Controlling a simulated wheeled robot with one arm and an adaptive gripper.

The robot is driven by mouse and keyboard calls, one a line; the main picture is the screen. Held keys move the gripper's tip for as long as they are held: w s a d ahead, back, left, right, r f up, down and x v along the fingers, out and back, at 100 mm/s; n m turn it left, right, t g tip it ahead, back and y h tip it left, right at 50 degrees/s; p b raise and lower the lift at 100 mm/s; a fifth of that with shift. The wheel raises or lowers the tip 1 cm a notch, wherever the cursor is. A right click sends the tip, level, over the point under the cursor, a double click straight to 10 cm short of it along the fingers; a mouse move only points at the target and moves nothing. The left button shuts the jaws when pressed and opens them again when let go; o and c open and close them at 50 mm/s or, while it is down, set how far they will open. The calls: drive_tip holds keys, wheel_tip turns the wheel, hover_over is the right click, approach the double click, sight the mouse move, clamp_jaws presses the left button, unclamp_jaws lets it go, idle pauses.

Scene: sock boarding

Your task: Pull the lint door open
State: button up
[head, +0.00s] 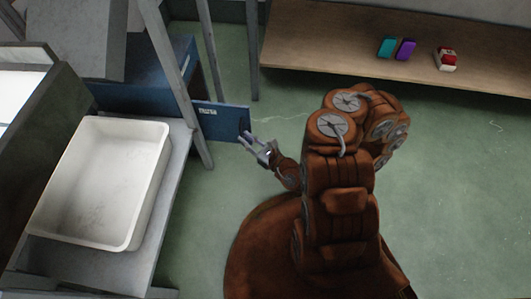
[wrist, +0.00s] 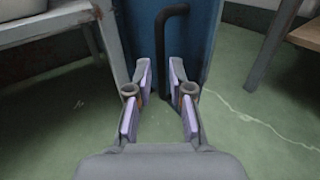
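The lint door is a blue panel (head: 220,122) with a small white label, low beside the grey frame legs in the head view. In the wrist view the blue panel (wrist: 185,40) stands straight ahead, with a dark bent bar handle (wrist: 160,45) running down it. My gripper (head: 250,146) is at the panel's right end in the head view. In the wrist view my gripper (wrist: 160,75) is open, with its two fingers on either side of the handle's lower part. I cannot tell whether either finger touches the handle.
A white tray (head: 155,190) rests on a grey stand at left. A grey leg (head: 196,150) stands close to the panel. A wooden shelf (head: 320,60) at the back holds a teal item, a purple item and a red-and-white box. The green floor to the right is clear.

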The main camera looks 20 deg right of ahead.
drive_tip(key=v, duration=0.9)
idle(0.5)
idle(0.5)
